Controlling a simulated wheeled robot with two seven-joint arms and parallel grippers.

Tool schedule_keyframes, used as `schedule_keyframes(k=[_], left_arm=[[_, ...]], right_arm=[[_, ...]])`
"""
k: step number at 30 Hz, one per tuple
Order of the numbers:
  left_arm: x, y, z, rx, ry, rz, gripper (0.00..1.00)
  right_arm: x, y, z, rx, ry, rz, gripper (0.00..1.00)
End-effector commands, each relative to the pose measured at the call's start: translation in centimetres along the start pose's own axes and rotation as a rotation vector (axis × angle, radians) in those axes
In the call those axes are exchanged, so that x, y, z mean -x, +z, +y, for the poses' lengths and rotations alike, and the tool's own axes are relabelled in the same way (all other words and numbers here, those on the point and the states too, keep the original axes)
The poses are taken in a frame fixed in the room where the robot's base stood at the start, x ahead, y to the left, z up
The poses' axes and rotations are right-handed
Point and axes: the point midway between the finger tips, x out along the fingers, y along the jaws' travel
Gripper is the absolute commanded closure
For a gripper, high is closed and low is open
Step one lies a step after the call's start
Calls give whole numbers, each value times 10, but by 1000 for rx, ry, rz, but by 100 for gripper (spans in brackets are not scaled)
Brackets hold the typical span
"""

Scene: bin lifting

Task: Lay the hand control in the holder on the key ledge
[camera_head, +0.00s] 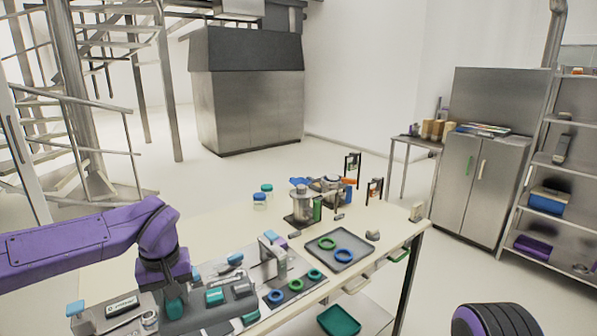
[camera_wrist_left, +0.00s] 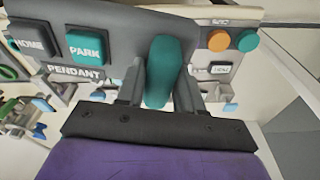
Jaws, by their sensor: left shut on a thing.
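My left gripper (camera_head: 174,296) is lowered over the left end of the table and is shut on a teal rounded piece, which I take to be the hand control (camera_head: 174,309). In the left wrist view the hand control (camera_wrist_left: 163,68) stands out between the two fingers (camera_wrist_left: 158,92). Behind it is the grey key ledge (camera_wrist_left: 120,32) with keys marked HOME and PARK and the label PENDANT. The hand control overlaps the ledge; I cannot tell whether they touch. I cannot make out the holder clearly. My right gripper is not in view.
On the table (camera_head: 225,226), a grey tray (camera_head: 352,262) holds green and blue rings. Jars and a metal pot (camera_head: 301,207) stand farther back. Bare tabletop lies left of the pot.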

Motion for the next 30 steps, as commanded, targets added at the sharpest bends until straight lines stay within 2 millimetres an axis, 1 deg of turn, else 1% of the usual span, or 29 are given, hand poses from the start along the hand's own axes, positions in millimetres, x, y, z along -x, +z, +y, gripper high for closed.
schedule_keyframes(k=[3,5,10,12,14,15,17,18,21,24,30], left_arm=[[-19,10,9,-85,14,2,100],[-28,16,13,-128,21,2,100],[-62,38,25,-252,40,1,100],[-82,50,29,-306,47,1,100],[-96,60,32,-347,54,0,100],[-111,69,33,-373,57,0,100],[-125,80,35,-407,63,0,100],[-136,87,35,-421,65,-1,100],[-155,99,34,-436,68,1,100],[-163,102,33,-435,69,3,100],[-162,101,33,-435,67,6,100]], right_arm=[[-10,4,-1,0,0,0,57],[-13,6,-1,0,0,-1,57],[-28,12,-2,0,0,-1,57],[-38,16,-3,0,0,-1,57],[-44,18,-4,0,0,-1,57],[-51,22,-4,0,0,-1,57],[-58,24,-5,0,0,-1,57],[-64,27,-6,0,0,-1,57],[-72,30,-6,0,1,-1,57],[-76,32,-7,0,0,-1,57],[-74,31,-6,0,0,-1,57]])
